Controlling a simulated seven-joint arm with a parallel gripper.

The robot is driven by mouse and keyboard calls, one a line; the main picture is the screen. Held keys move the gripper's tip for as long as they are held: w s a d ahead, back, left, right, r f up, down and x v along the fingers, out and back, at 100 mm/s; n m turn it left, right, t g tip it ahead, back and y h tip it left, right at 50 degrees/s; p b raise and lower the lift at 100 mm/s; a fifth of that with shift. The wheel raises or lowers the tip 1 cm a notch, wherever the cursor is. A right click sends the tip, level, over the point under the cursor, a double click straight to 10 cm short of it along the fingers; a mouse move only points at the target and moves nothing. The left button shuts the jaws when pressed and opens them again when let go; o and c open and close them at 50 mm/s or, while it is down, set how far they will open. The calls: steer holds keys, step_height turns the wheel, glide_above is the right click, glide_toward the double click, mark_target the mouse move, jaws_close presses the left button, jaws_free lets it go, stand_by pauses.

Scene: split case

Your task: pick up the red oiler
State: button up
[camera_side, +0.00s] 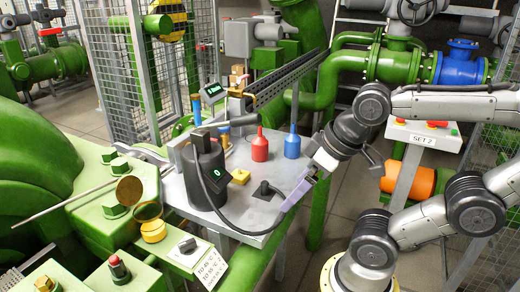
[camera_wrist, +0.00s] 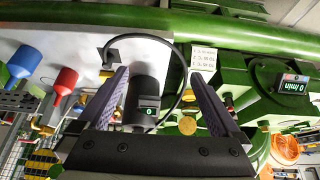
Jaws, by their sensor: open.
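The red oiler (camera_side: 260,148) stands upright on the grey metal table, left of a similar blue oiler (camera_side: 292,144). In the wrist view, the red oiler (camera_wrist: 66,82) is left of my gripper, outside the fingers, with the blue oiler (camera_wrist: 20,66) farther left. My gripper (camera_side: 287,206) is at the table's right front edge, to the right of and nearer the camera than the red oiler, and apart from it. In the wrist view my gripper (camera_wrist: 156,75) is open, its two purple fingers spread with nothing held between them.
A black cylindrical device (camera_side: 205,170) with a green display and a looping cable stands left of the red oiler. A dark rail (camera_side: 285,82) runs behind the table.

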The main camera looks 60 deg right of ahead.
mark_target(262, 146)
step_height(262, 146, up, 11)
steer(key=w+a+r+n+t+y, duration=0.1)
steer(key=w+a+r+t+y, duration=0.15)
steer(key=w, duration=0.35)
steer(key=w+a+r+t+y, duration=0.1)
steer(key=w+a+t, duration=0.15)
steer(key=w, duration=0.25)
steer(key=w+d+r+m+t+h, duration=0.4)
steer(key=w+d+t, duration=0.1)
steer(key=w+d, duration=0.35)
steer(key=s+d+f+m+g+h, duration=0.2)
steer(key=d+f+m+g+h, duration=0.25)
steer(key=d, duration=0.35)
steer(key=s+d+f+m+g+h, duration=0.2)
steer(key=d+f+m+g+h, duration=0.1)
steer(key=d+h, duration=0.3)
step_height(262, 146, down, 17)
steer(key=d, duration=0.2)
steer(key=shift+n+t+y, duration=0.25)
steer(key=shift+y, duration=0.15)
steer(key=x, duration=1.3)
steer(key=shift+s+d, duration=0.1)
steer(key=shift+d, duration=0.05)
steer(key=c, duration=1.6)
